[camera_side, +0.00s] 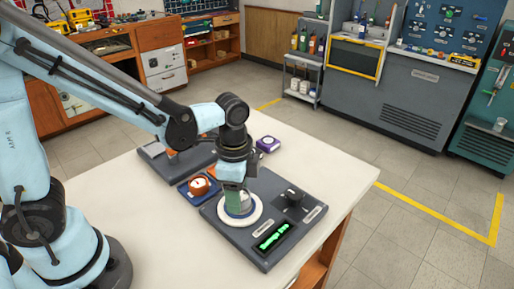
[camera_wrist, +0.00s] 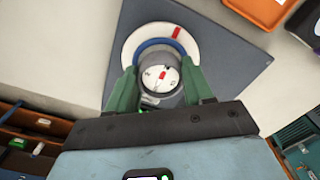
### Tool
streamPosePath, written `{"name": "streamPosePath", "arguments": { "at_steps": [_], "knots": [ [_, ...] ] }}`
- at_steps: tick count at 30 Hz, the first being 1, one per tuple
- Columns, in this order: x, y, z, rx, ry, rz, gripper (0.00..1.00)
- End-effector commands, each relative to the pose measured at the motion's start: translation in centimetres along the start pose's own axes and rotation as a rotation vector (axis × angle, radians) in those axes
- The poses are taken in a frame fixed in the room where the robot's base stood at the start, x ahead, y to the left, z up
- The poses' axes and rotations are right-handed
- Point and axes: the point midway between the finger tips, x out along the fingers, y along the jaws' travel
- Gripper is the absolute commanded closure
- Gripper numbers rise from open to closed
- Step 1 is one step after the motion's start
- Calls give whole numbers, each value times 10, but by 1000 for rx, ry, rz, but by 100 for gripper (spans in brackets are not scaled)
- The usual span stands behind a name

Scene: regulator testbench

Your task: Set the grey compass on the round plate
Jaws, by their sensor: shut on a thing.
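My gripper (camera_wrist: 162,88) is shut on the grey compass (camera_wrist: 160,76), with one green finger on each side of it. The compass's white dial with a red needle faces the wrist camera. The round plate (camera_wrist: 132,48) is white with a blue ring and a red mark, and lies right beneath or behind the compass. In the side view my gripper (camera_side: 238,200) is low over the round plate (camera_side: 253,216), pointing down; its fingers mostly hide the compass. I cannot tell whether the compass touches the plate.
The plate sits on a dark grey panel (camera_side: 222,235) with a black knob (camera_side: 293,195) and a green-lit display (camera_side: 273,237). An orange round object (camera_side: 199,187) on a blue base stands left of it, and a purple box (camera_side: 268,144) behind. The table's right side is clear.

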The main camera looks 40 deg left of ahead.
Motion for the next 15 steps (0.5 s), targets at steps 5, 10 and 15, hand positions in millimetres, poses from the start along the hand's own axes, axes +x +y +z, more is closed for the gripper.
{"name": "streamPosePath", "arguments": {
  "at_steps": [5, 10, 15],
  "knots": [
    [1, 0, 0, 0, 0, 0, 80],
    [4, 0, 0, 0, 0, 0, 80],
    [8, 0, 0, 0, 0, 0, 80]
  ]
}}
